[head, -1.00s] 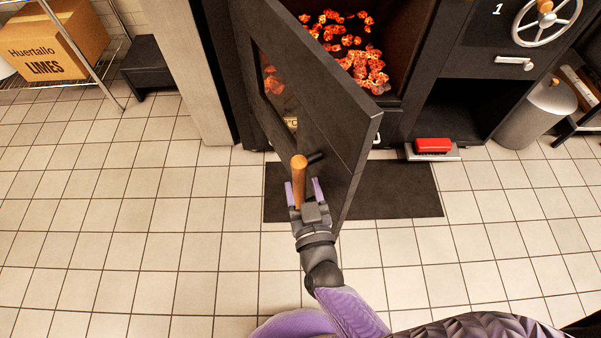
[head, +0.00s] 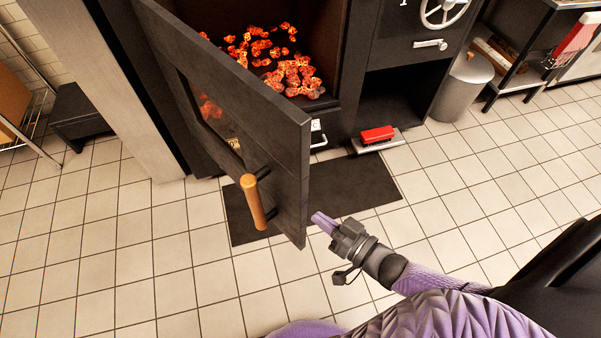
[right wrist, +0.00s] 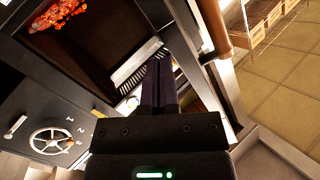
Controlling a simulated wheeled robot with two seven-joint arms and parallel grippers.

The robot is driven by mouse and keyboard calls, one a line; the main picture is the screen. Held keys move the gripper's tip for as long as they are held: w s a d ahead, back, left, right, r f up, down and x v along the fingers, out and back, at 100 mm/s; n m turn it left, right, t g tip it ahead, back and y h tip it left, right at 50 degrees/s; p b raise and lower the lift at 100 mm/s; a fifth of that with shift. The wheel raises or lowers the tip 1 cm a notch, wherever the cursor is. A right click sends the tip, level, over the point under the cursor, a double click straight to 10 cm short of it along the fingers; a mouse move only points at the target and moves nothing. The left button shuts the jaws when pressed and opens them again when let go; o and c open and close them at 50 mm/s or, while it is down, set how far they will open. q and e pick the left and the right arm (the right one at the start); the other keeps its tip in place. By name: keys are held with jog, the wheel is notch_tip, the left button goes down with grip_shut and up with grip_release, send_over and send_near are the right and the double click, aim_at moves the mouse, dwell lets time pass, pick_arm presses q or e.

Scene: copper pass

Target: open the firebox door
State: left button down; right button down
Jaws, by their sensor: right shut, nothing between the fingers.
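The black firebox door (head: 262,130) stands swung open toward me in the head view, and glowing coals (head: 300,76) show in the firebox behind it. Its wooden handle (head: 253,202) is on the door's outer face, near the free edge. My right gripper (head: 322,222) is just right of the door's free edge, shut and empty, apart from the handle. In the right wrist view the shut fingers (right wrist: 158,85) point toward the oven front, with the coals (right wrist: 58,12) at the upper left and the wooden handle (right wrist: 212,28) at the upper right. My left gripper is not in view.
A dark mat (head: 345,195) lies on the tiled floor before the oven. A red brush (head: 377,134) rests on a low ledge. A grey bin (head: 462,88) and a handwheel (head: 444,10) are to the right. A black stool (head: 82,118) stands left. The near floor is open.

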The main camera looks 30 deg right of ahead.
aim_at(309, 160)
jog(key=w+d+r+m+g+y+b, duration=0.25)
jog(key=d+r+m+g+y, duration=0.4)
jog(key=d+r, duration=0.65)
jog(key=w+a+y, duration=0.1)
jog(key=a, duration=0.5)
jog(key=w+a+r+n+y+b, duration=0.1)
jog(key=w+a, duration=0.1)
jog(key=a, duration=0.5)
jog(key=shift+w+a+r+g+y, duration=0.2)
jog(key=shift+w+r+g+y, duration=0.05)
jog(key=shift+g+y, duration=0.1)
jog(key=shift+a, duration=0.1)
